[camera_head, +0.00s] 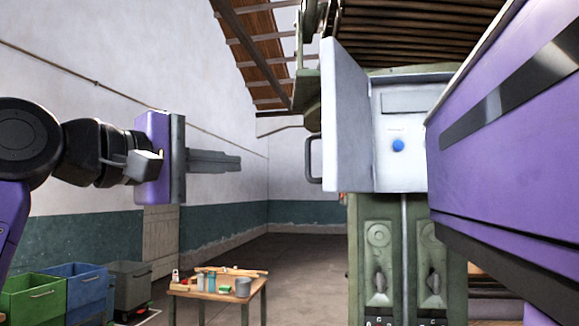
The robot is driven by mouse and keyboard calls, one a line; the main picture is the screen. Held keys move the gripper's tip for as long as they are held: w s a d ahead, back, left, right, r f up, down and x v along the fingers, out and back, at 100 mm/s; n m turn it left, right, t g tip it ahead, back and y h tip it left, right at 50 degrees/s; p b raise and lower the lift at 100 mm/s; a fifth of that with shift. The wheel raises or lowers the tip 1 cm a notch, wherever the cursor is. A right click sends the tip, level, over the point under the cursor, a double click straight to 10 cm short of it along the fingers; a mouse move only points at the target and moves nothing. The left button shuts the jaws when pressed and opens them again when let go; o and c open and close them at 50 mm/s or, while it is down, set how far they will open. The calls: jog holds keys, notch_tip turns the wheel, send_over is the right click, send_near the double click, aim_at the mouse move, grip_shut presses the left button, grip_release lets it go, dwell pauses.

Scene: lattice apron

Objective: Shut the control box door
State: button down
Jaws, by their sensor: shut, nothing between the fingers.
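The control box (400,148) is a pale grey box with a blue round knob (398,145) on its inner panel. Its door (346,120) stands open, swung out on the left side of the box. A dark handle (314,160) sticks out from the door's left face. My gripper (238,162) is shut and empty. It points right, at about the height of the door handle, with a visible gap between its fingertips and the handle in the picture.
Green machinery (380,250) stands below the box. A small wooden table (215,287) with jars and tools stands at lower middle. Green (35,297), blue (82,285) and grey (130,280) bins stand at lower left. Floor is clear between table and machinery.

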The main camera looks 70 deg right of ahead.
jog(key=s+d+p, duration=0.5)
jog(key=s+d, duration=0.2)
jog(key=d, duration=0.2)
jog(key=shift+s+d+r, duration=0.15)
jog(key=shift+s, duration=0.15)
dwell(0.4)
